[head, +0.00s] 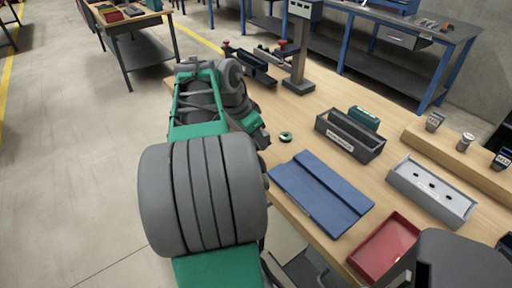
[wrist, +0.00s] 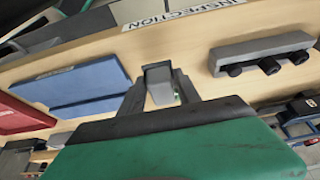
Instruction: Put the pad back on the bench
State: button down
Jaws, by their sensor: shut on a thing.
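My gripper (wrist: 163,92) is shut on a small pale grey piece (wrist: 162,94), taken to be the pad, between its fingertips in the wrist view. Its fingers hide much of the piece, and its underside is hidden. In the head view my gripper (head: 262,138) is at the left edge of the wooden bench (head: 315,100), and the held piece cannot be made out there. The wrist view looks across the bench top (wrist: 185,45), beyond the fingertips. I cannot tell the gap between the piece and the bench.
A small green ring (head: 286,137) lies just right of my gripper. A blue mat (head: 320,190), a dark bin (head: 349,140), a red tray (head: 386,248) and a grey holed block (head: 430,190) stand on the bench. A post fixture (head: 298,65) stands at the far end. Bare wood lies between.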

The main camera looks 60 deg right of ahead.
jog(key=f, duration=0.1)
jog(key=d+f, duration=0.1)
jog(key=f, duration=0.2)
jog(key=shift+w+d+f, duration=0.2)
jog(key=shift+w+d, duration=0.05)
jog(key=shift+w, duration=0.15)
jog(key=shift+f, duration=0.4)
jog(key=c, duration=0.9)
grip_release()
jog(key=shift+o, duration=0.2)
jog(key=shift+r, duration=0.1)
